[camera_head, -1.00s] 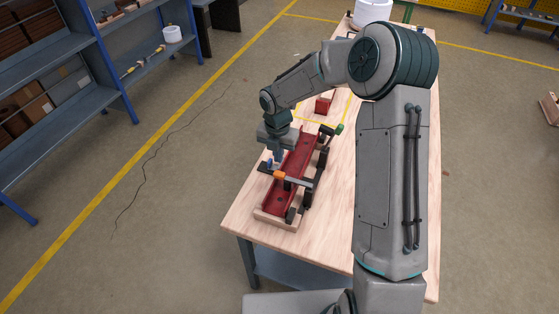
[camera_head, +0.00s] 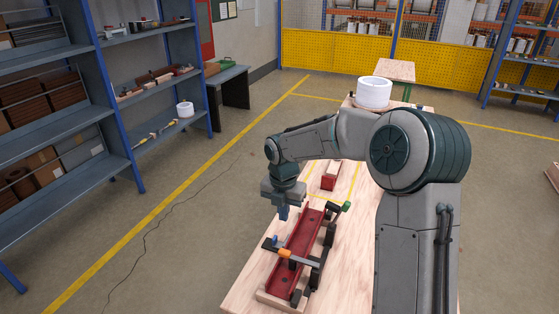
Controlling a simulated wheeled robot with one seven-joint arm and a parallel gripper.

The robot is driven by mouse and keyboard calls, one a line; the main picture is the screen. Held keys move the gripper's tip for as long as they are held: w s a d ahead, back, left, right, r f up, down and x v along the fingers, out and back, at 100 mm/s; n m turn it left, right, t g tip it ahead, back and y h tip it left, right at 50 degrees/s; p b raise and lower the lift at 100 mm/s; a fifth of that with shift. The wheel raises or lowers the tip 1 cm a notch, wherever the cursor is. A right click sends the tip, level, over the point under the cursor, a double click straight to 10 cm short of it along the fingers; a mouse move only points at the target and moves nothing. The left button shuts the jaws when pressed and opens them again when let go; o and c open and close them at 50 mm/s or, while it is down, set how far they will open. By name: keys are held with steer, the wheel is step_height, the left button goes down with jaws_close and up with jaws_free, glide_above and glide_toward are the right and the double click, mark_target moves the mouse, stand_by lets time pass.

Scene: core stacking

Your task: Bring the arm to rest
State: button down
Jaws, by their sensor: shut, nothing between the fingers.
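My gripper (camera_head: 283,212) points down in the camera_head view, shut and empty. It is at the upper left side of a red fixture (camera_head: 296,252), apart from it as far as I can tell. The fixture is a long red channel on a pale wooden base, with black clamps along its right side. An orange piece and a blue-tipped part (camera_head: 275,241) sit across its near half. My arm reaches in from the right and bends down to the gripper.
The fixture stands on a light wooden table (camera_head: 240,296). A small red block (camera_head: 328,182) lies farther back inside a yellow outline. A white round container (camera_head: 373,93) stands at the table's far end.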

steer(key=s+d+r+m+t, duration=0.1)
steer(key=s+d+r+m, duration=0.2)
steer(key=s+m, duration=0.6)
steer(key=s+d+r+m+t, duration=0.1)
steer(key=s+d+r+m, duration=0.3)
steer(key=s+m, duration=0.5)
steer(key=s+d+r+m+t, duration=0.1)
steer(key=s+d+r+m, duration=0.3)
steer(key=s+m, duration=0.5)
steer(key=d+m, duration=0.1)
steer(key=m, duration=0.3)
steer(key=shift+d+r+t, duration=0.15)
steer(key=shift+t, duration=0.25)
